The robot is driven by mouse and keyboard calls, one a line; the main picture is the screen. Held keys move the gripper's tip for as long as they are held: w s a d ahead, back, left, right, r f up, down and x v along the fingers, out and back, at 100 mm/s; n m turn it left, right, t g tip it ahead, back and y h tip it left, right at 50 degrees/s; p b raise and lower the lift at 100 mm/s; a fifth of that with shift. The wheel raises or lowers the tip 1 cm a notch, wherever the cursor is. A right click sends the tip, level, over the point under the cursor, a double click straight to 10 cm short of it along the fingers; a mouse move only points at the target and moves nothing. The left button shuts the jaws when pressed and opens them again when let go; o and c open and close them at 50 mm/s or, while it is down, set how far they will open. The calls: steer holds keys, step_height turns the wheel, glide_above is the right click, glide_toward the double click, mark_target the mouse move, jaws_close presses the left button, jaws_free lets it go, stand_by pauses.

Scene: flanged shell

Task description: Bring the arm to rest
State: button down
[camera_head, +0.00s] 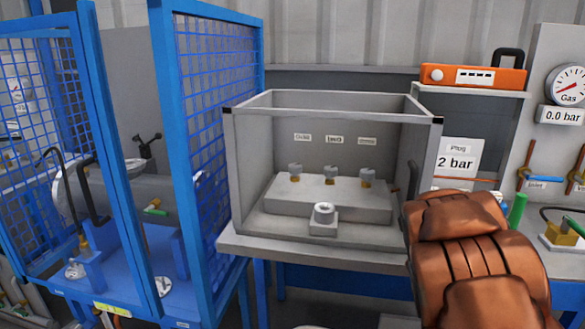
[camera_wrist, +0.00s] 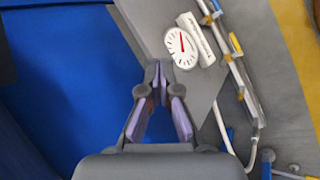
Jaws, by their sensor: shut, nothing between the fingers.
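My gripper (camera_wrist: 158,78) shows in the wrist view, with its grey and purple fingers brought together at the tips. It is shut and nothing shows between the fingertips. Below it in the picture are a blue surface (camera_wrist: 70,80) and a grey panel edge (camera_wrist: 205,95). I cannot tell how far the fingers are from them. The gripper cannot be made out in the head view.
A grey open-fronted box (camera_head: 333,103) with several small fittings stands on a bench. A blue mesh cage (camera_head: 215,120) is at left. An orange instrument (camera_head: 473,76) sits on a shelf. A round gauge (camera_wrist: 181,47) and pipes (camera_wrist: 228,62) lie close right of my fingertips.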

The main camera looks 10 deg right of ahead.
steer(key=s+a+r+m+p, duration=0.1)
steer(key=s+a+r+p, duration=0.1)
steer(key=r, duration=0.3)
steer(key=s+a+r+m+p, duration=0.2)
steer(key=r, duration=0.3)
steer(key=s+a+r+m+g+y+p, duration=0.1)
steer(key=s+a+r+y+p, duration=0.2)
steer(key=s+a+r+p, duration=0.3)
steer(key=s+a+r+m+g+y+p, duration=0.2)
steer(key=s+a+r+p, duration=0.5)
steer(key=s+a+r, duration=0.7)
steer(key=s+a+y, duration=0.1)
steer(key=a, duration=0.6)
steer(key=shift+r+g+y, duration=0.3)
steer(key=shift+s+d+m, duration=0.1)
steer(key=shift+d+m, duration=0.1)
steer(key=shift+m, duration=0.1)
